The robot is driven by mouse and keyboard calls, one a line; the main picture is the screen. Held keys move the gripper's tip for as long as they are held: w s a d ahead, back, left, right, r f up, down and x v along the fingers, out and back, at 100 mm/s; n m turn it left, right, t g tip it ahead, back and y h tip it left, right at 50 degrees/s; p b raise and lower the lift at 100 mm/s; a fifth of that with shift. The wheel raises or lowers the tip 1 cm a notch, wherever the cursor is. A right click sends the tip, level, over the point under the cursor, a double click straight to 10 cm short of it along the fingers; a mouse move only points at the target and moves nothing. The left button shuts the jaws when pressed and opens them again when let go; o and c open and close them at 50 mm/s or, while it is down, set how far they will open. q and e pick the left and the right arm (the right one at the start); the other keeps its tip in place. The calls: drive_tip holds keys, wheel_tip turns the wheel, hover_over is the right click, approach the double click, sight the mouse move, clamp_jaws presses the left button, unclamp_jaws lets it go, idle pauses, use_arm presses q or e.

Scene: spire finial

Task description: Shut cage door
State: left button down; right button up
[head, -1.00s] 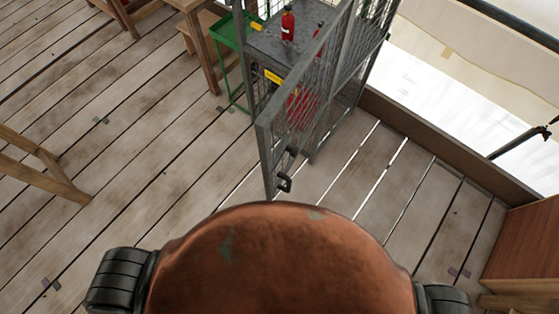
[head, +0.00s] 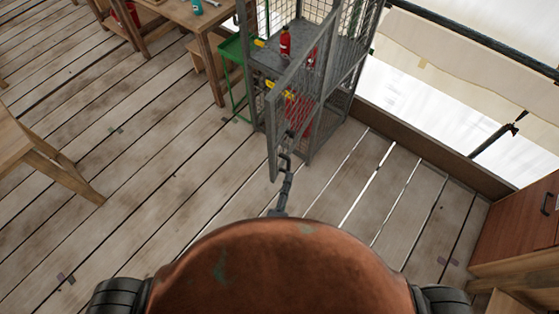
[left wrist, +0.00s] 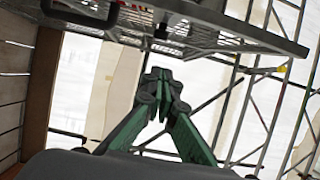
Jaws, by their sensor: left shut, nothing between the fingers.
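The cage door (head: 296,100), a grey mesh panel in a metal frame, stands partly open on the grey wire cage (head: 345,70). Its free edge is toward me, apart from the cage front. A dark handle (head: 284,162) sits low on the door. My left gripper (head: 287,178) is shut and empty, close to the handle; I cannot tell if it touches. In the left wrist view, my left gripper's green and dark fingers (left wrist: 165,88) are together, with the door (left wrist: 225,25) above them and the handle (left wrist: 80,10) at upper left. My right gripper is out of view.
Red bottles, including one on the shelf (head: 285,42), are in the cage. A green stand (head: 236,75) and wooden table (head: 205,20) are to its left. A wooden stool (head: 40,160) is at left, a brown cabinet (head: 515,225) at right. The plank floor between is clear.

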use_arm(q)
drive_tip(key=w+a+p, duration=0.2)
drive_tip(key=w+p, duration=0.1)
drive_tip(key=w, duration=0.8)
drive_tip(key=shift+w+f, duration=0.15)
drive_tip(key=shift+w, duration=0.15)
drive_tip(key=shift+a, duration=0.1)
